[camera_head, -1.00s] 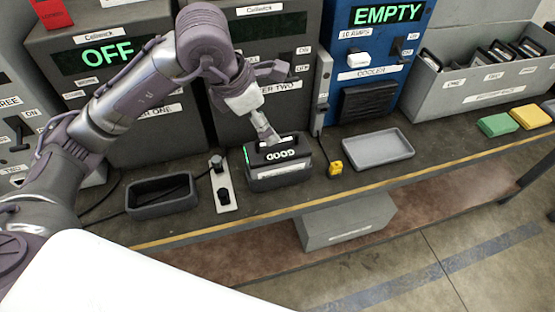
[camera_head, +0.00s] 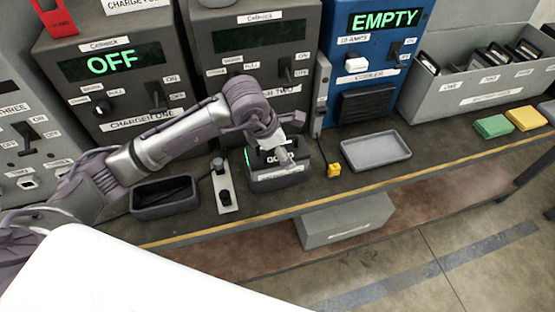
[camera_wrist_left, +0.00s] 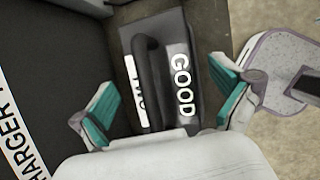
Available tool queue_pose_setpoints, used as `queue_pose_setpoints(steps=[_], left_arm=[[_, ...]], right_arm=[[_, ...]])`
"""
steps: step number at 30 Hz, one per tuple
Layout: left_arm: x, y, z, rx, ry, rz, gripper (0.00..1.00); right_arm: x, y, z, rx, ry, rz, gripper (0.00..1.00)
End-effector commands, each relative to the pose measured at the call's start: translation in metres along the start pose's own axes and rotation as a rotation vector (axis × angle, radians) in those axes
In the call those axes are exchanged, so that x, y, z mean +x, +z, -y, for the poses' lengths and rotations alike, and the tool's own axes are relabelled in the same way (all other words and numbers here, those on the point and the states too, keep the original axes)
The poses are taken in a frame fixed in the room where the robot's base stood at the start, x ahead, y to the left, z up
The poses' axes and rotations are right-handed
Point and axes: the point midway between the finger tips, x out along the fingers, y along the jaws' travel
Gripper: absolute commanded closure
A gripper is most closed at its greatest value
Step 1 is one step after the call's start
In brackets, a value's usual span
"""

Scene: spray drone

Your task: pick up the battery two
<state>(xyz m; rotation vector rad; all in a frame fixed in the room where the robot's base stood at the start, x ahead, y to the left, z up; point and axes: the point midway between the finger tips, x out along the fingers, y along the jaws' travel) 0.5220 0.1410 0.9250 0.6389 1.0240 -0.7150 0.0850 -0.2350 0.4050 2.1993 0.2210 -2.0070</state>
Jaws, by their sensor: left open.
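The battery (camera_wrist_left: 148,70) has a dark arched handle in the left wrist view, with a white label partly hidden behind it; the label seems to read "TWO". It sits in a dark tester (camera_head: 280,182) whose lit display reads GOOD; the display (camera_wrist_left: 182,85) also shows in the left wrist view. My left gripper (camera_wrist_left: 165,105) is open, its teal-padded fingers apart on either side of the battery and tester, with nothing between the pads in contact. In the head view this gripper (camera_head: 283,150) hangs over the tester and hides most of the battery. My right gripper is out of view.
Chargers (camera_head: 120,75) stand behind, one display reading OFF. A blue cooler (camera_head: 370,60) reads EMPTY. An empty dark tray (camera_head: 165,197) and a switch strip (camera_head: 223,186) lie left of the tester. A small yellow item (camera_head: 334,170) and a grey tray (camera_head: 375,152) lie right.

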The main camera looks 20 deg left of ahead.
Motion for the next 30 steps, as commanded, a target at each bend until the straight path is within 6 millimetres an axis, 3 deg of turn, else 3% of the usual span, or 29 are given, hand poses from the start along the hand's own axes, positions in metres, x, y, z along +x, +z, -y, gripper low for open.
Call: queue_pose_setpoints(steps=[7,24,30], left_arm=[[0.0021,-0.0001,0.0000,0.000,0.001,0.000,0.00],[0.0020,-0.0002,0.0006,0.000,-0.001,0.000,0.95],[-0.0015,0.0034,-0.0012,0.001,0.004,0.010,0.96]], right_arm=[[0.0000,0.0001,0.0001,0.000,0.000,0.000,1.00],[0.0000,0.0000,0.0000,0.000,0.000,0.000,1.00],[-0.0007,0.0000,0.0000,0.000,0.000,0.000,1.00]])
